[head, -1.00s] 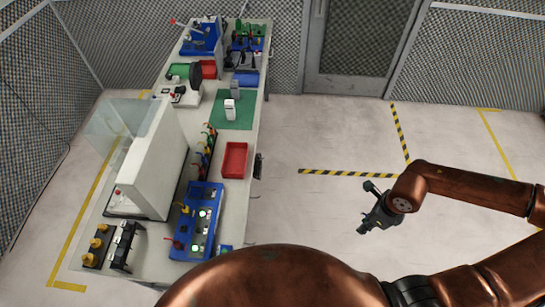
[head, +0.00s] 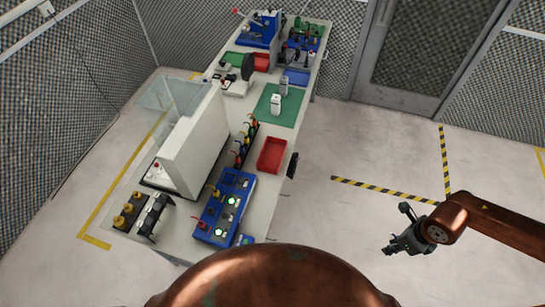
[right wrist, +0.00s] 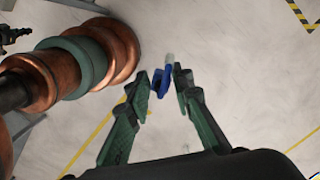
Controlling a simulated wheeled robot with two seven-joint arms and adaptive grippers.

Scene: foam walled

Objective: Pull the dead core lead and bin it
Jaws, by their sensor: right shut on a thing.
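My right gripper (head: 392,250) is out over the open floor, to the right of the bench and well clear of it. In the right wrist view its fingers (right wrist: 167,82) are shut on a small blue lead piece (right wrist: 160,80) with a pale tip. The piece is too small to make out in the head view. A blue panel (head: 228,188) with several lit lamps lies near the bench's front, with red and yellow leads on it. A red open tray (head: 271,155) sits near the bench's right edge. My left gripper is out of view.
The long pale bench (head: 262,188) carries a white upright box (head: 195,140) with a clear shield, a row of coloured leads (head: 245,142), a green mat (head: 290,112) and machines at the back. The floor to its right is clear, with hazard tape.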

